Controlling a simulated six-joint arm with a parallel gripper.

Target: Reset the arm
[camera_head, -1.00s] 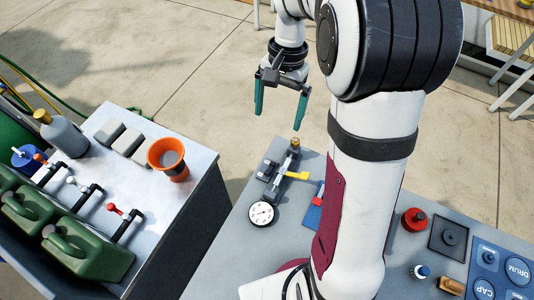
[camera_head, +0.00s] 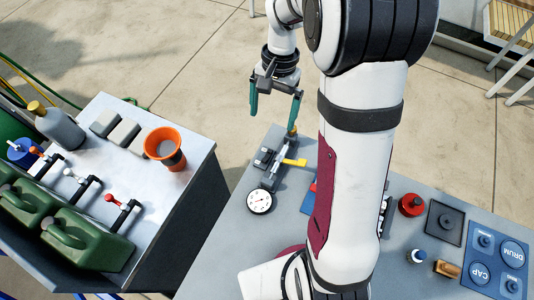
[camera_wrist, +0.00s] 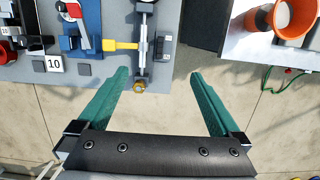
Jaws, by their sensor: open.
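My gripper (camera_head: 273,108) is open, with two teal fingers spread apart and nothing between them. In the head view it hangs above the far edge of the grey workbench (camera_head: 226,240), close to a metal fixture with a yellow lever (camera_head: 294,162).
A round gauge (camera_head: 259,201) sits beside the fixture. The side cabinet (camera_head: 110,200) at left holds an orange funnel cup (camera_head: 165,149), green jerrycans (camera_head: 85,240) and a grey bottle (camera_head: 58,128). A red knob (camera_head: 411,205) and blue panel (camera_head: 495,262) are at right. Open floor lies beyond the bench.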

